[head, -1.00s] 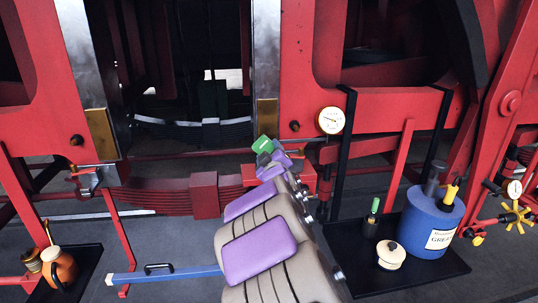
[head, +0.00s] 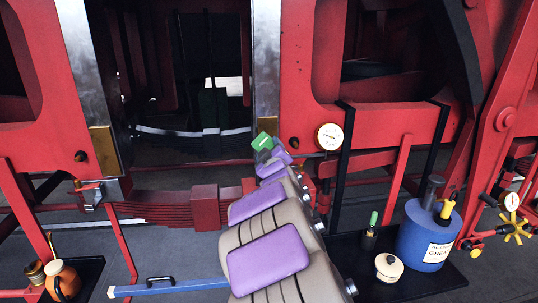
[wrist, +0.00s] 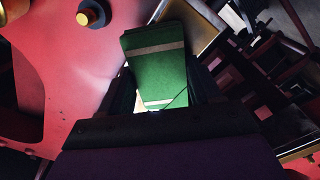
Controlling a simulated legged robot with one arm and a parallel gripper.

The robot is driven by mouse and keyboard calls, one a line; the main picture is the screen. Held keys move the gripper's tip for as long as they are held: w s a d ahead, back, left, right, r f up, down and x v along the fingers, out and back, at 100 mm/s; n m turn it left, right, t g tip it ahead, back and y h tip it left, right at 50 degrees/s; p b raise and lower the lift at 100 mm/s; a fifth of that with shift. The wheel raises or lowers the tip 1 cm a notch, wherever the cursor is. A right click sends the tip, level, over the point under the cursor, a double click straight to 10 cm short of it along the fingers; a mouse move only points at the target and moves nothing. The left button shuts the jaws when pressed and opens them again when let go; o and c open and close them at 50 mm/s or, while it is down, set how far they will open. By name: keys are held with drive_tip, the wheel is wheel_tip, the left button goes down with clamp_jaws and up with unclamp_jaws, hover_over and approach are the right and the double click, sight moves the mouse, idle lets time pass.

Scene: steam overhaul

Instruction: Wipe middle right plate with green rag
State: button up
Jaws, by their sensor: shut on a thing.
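My gripper (head: 266,149) is shut on the green rag (head: 262,139) at the far end of my outstretched arm. In the wrist view the rag (wrist: 158,65) is a flat green block with pale stripes, sticking out ahead of the gripper (wrist: 155,108). A brass plate (head: 267,118) sits at the foot of the right steel upright (head: 266,60), on the red frame. In the head view the rag overlaps this plate's lower part. In the wrist view a brass-coloured surface (wrist: 195,22) lies beside the rag's upper right. I cannot tell whether they touch.
A pressure gauge (head: 329,136) stands right of the gripper. A second brass plate (head: 104,150) is on the left upright. A blue grease drum (head: 425,235) and cream pot (head: 388,267) stand on a black tray at right. A copper can (head: 62,280) is at left.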

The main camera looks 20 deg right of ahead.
sight(267, 119)
drive_tip(key=shift+r+p, duration=2.35)
drive_tip(key=shift+r, duration=2.15)
drive_tip(key=shift+a, duration=0.1)
drive_tip(key=shift+f, duration=0.15)
wheel_tip(267, 119, down, 16)
drive_tip(key=b, duration=1)
drive_tip(key=shift+r, duration=0.2)
drive_tip(key=shift+s, duration=0.1)
drive_tip(key=shift+v, duration=2.9)
drive_tip(key=shift+s+r, duration=0.1)
drive_tip(key=shift+s, duration=0.05)
